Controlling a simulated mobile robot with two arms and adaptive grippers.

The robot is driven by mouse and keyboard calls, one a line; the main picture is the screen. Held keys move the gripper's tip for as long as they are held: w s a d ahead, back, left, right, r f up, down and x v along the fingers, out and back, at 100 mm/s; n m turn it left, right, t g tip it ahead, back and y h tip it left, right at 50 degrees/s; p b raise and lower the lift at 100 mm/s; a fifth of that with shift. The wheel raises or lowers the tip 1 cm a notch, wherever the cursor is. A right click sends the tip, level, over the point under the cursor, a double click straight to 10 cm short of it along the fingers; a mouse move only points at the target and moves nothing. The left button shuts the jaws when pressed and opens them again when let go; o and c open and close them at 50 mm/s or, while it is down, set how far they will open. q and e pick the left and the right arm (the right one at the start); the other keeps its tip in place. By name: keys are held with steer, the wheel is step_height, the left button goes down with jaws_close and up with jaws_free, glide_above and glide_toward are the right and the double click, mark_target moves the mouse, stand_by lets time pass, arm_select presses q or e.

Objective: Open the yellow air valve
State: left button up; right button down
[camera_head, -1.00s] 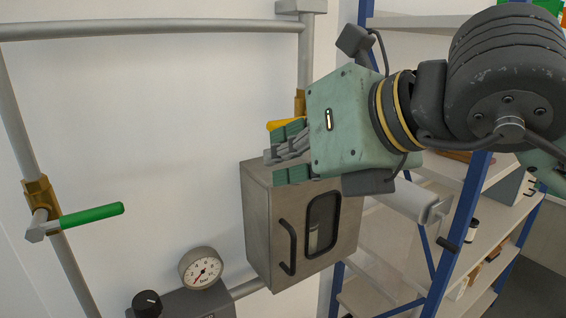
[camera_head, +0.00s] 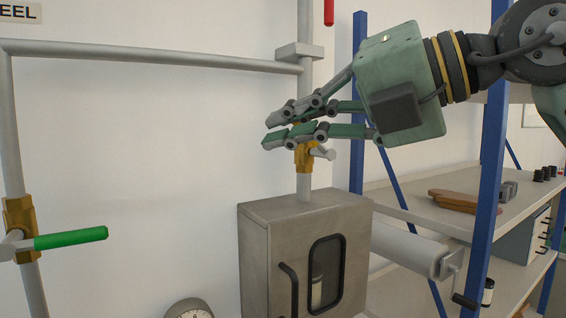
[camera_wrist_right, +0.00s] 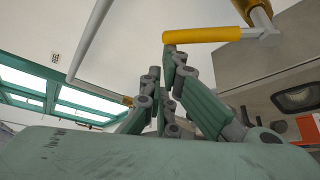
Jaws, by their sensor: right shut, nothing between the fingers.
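The yellow air valve has a brass body (camera_head: 304,158) on the vertical pipe above the grey metal cabinet. Its yellow handle (camera_wrist_right: 202,35) shows in the right wrist view, reaching left from a silver hub. In the head view the handle is mostly hidden behind my fingers. My right gripper (camera_head: 272,132) is shut and empty in front of the valve, its fingers pointing left. In the right wrist view the fingertips (camera_wrist_right: 162,62) are close to the handle's free end; I cannot tell whether they touch it. My left gripper is not in view.
The cabinet (camera_head: 262,255) stands just below the valve. A green-handled valve (camera_head: 70,238) is on the left pipe, and a red handle (camera_head: 329,12) hangs above. A blue-post shelf (camera_head: 491,130) is on the right. The wall between the pipes is clear.

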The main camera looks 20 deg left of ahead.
steer(key=w+d+r+m+y+b, duration=0.4)
steer(key=w+r+m, duration=0.1)
steer(key=m, duration=0.2)
steer(key=shift+w+d+r+m+y+b, duration=0.2)
steer(key=shift+w+m+y+b, duration=0.1)
steer(key=shift+m+y+b, duration=0.1)
stand_by(0.3)
stand_by(0.4)
